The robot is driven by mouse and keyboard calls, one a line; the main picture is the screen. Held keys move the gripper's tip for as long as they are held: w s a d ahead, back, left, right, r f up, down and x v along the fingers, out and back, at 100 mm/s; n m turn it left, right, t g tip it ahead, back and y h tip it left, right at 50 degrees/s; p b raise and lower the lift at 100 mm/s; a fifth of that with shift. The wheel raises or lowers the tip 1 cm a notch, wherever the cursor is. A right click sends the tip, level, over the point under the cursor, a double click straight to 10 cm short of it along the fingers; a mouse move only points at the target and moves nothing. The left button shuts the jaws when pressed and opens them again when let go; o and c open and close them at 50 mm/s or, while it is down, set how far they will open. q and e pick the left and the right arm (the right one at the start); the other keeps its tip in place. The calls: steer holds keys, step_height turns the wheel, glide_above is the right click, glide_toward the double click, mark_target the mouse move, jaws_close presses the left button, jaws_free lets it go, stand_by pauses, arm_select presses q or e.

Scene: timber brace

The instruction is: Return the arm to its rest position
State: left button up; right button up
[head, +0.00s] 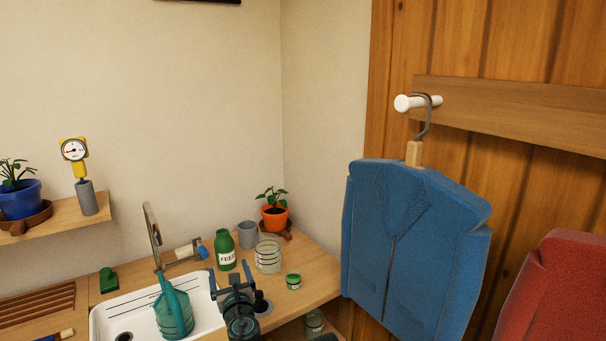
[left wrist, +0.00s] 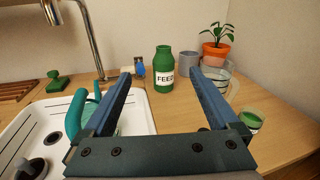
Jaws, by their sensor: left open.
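My left gripper (head: 230,272) is open and empty over the counter, beside the right end of the white sink. In the left wrist view its two blue fingers (left wrist: 161,77) stand wide apart, with nothing between them. A green bottle labelled FEED (head: 225,250) stands upright on the counter beyond the fingertips; it also shows in the left wrist view (left wrist: 163,69), apart from the fingers. My right gripper is not in view.
The white sink (head: 100,318) holds a teal watering can (head: 174,310) under a tall tap (head: 152,235). A glass jar (head: 268,256), grey cup (head: 248,234), green-lidded jar (head: 293,281) and orange plant pot (head: 274,218) stand nearby. A blue jacket (head: 412,250) hangs at the right.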

arm_select(q)
steer(key=s+d+f+n+g+h+p, duration=0.1)
steer(key=s+d+n+g+p, duration=0.3)
steer(key=s+n, duration=0.4)
steer(key=s+d+f+n+g+h+p, duration=0.2)
steer(key=s+n+g+p, duration=0.4)
steer(key=n, duration=0.4)
steer(key=s+d+f+n+g+h+p, duration=0.2)
steer(key=s+d+n+g+p, duration=0.3)
steer(key=s+n, duration=0.4)
steer(key=shift+s+d+f+g, duration=0.65)
steer(key=shift+d+g, duration=0.25)
steer(key=shift+d, duration=0.15)
